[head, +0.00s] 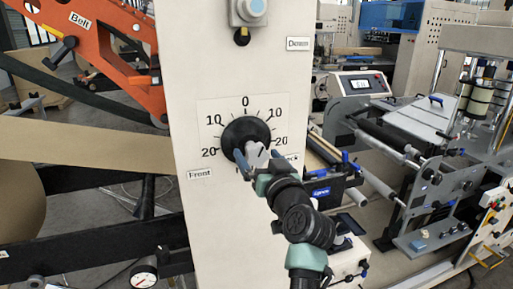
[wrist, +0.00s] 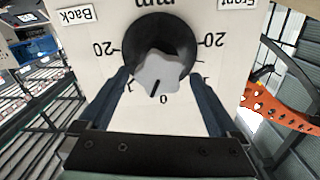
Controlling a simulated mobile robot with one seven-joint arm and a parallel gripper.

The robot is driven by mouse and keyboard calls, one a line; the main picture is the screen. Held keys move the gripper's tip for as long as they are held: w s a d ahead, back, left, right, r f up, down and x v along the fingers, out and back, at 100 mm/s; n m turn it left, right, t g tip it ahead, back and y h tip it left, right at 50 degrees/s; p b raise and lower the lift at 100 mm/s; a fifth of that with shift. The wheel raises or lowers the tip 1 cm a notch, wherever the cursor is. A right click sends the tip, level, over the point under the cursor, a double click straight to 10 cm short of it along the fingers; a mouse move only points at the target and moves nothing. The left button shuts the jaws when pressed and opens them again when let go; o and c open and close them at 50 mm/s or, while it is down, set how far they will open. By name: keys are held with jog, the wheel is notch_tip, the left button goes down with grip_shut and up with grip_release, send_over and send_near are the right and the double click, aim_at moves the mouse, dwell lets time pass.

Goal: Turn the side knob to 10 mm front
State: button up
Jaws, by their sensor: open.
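The side knob (head: 257,153) is a pale grey lobed grip on a black round dial (head: 240,131), on a cream panel. The scale around it has 0 at the top, with 10 and 20 on both sides. The "Front" label (head: 200,174) is at lower left; the "Back" label is partly hidden at right. The wrist view is upside down: the knob's black mark (wrist: 155,87) points close to 0 (wrist: 163,100). My gripper (wrist: 158,73) is open, with one dark finger on each side of the grey knob. I cannot tell whether the fingers touch it.
The panel (head: 215,60) also bears a grey push-button (head: 249,9) and a "Dancer" label (head: 298,44) above the dial. An orange arm (head: 105,50) and brown web (head: 85,145) lie to the left. Rollers and machinery (head: 400,145) stand to the right.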

jog(key=shift+x, duration=0.95)
jog(key=shift+c, duration=0.2)
jog(key=c, duration=1.3)
jog(key=shift+f, duration=0.15)
jog(key=shift+b, duration=0.4)
